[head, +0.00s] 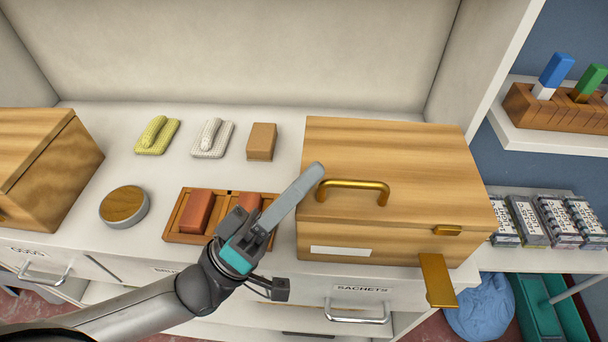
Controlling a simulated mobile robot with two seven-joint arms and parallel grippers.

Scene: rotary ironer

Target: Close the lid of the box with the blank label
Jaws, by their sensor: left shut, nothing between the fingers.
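A wooden box (400,242) with a blank white label (340,252) on its front stands at the right of the counter. Its lid (390,150) lies down over the box, with no clear gap showing, and bears a brass handle (353,185). A small brass catch (447,230) is at the lid's front right, and a brass flap (437,280) hangs out from the front below it. My left gripper (310,175) is shut and empty, with its tips at the left of the lid near the handle. I cannot tell whether it touches the lid. My right gripper is out of view.
Another wooden box (45,165) stands at the left. Between are a wooden tray (172,230) with reddish blocks, a round wooden-topped tin (124,205), a brown block (262,141), and yellow (157,136) and white (212,139) cloth pieces. A cabinet wall rises at right.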

